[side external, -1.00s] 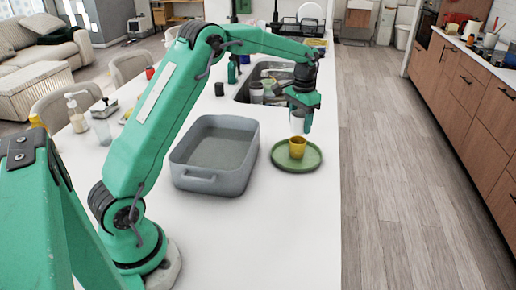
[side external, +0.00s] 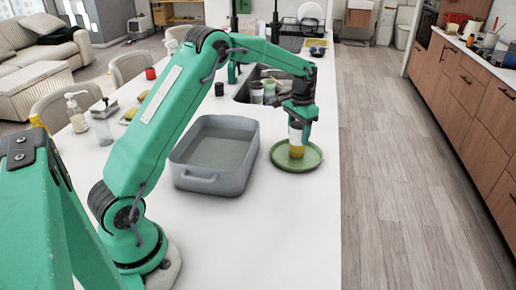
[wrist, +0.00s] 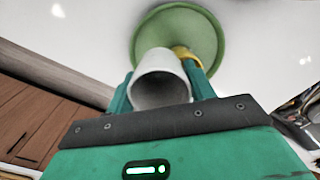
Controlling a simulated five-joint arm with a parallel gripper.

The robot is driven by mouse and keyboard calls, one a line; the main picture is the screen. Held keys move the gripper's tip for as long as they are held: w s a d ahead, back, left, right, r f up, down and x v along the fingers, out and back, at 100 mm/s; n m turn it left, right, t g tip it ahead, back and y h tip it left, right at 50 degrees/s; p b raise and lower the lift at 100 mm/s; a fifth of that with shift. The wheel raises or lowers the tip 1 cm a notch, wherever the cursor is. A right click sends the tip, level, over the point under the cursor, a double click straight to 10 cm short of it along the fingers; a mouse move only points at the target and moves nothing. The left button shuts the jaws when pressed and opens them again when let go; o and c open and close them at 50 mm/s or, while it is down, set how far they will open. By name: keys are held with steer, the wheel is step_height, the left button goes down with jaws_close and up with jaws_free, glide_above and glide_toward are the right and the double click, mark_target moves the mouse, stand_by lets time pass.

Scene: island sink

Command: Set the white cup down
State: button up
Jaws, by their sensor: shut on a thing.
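The white cup (side external: 295,135) is between the fingers of my gripper (side external: 303,130), which is shut on it. It also shows in the wrist view (wrist: 160,76), its open mouth toward the camera, between both green fingers. The yellow cup (side external: 296,152) stands on the green plate (side external: 312,160). In the side view the white cup is directly above or overlapping the yellow cup. In the wrist view it partly hides the yellow cup (wrist: 183,53). I cannot tell whether the two cups touch or nest.
A grey-blue basin (side external: 208,181) stands left of the plate on the white counter (side external: 260,235). The sink (side external: 243,92) with several items lies behind. The counter's right edge is close to the plate. Bare counter lies in front of the plate.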

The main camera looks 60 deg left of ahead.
steer(key=shift+f, duration=0.6)
steer(key=o, duration=1)
steer(key=shift+r, duration=0.15)
step_height(320, 180, up, 13)
stand_by(0.7)
